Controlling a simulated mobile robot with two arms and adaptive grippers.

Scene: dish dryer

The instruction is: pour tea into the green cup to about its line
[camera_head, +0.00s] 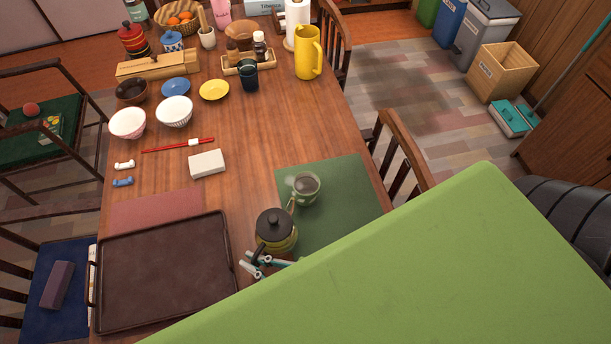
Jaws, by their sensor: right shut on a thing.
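The green cup (305,188) stands upright on the dark green mat (345,200), with dark liquid showing inside. Its line cannot be made out. The teapot (276,232) has a dark lid and a greenish see-through body. It is just below and left of the cup, with its spout pointing at the cup's near side. Whether a stream runs from the spout is too small to tell. My right gripper (259,265) is shut on the teapot at its handle side, low in the picture. My left gripper is not in view.
A dark brown tray (165,270) lies left of the teapot. A white block (207,163), red chopsticks (178,145) and bowls (174,111) are farther back. A yellow pitcher (308,52) stands at the far right edge. The lower right is blocked from sight.

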